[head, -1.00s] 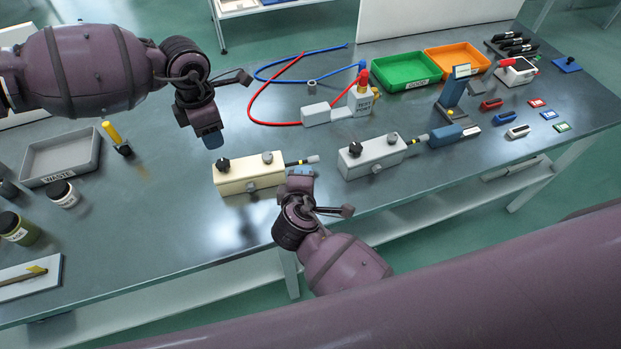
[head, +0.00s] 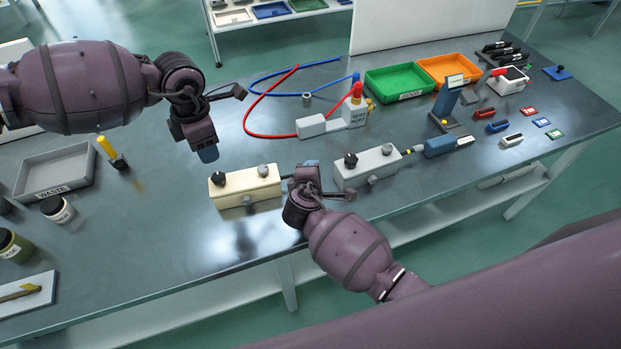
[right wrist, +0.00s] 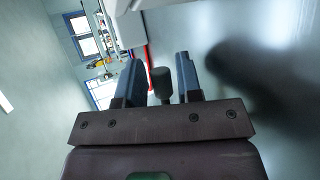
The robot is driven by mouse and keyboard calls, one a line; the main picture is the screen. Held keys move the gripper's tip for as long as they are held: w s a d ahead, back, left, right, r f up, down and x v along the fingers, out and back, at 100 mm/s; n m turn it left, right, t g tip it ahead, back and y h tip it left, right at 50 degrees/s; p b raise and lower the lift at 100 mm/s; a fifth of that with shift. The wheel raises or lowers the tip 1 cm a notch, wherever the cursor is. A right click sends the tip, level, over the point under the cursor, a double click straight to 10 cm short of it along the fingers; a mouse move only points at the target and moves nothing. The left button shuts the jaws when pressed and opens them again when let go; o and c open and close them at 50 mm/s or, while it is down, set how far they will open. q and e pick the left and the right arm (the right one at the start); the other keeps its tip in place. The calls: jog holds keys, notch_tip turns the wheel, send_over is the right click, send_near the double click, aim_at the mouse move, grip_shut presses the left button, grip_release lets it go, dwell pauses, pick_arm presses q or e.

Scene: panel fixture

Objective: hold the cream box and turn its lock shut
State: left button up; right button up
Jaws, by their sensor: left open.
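My left gripper (head: 208,152) is open and empty, above and behind the box. My right gripper (head: 311,165) is at the rod's end, between the cream and grey boxes. In the right wrist view its blue fingers (right wrist: 160,78) stand apart. A dark grey cylindrical tip (right wrist: 162,82) shows between them, with gaps on both sides.
A similar grey box (head: 368,168) stands close to the right of my right gripper. A grey waste tray (head: 55,172) is at left. The bench in front of the cream box is narrow but clear.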

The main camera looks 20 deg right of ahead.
jog(key=shift+w+d+f, duration=0.2)
jog(key=shift+w, duration=0.2)
grip_shut()
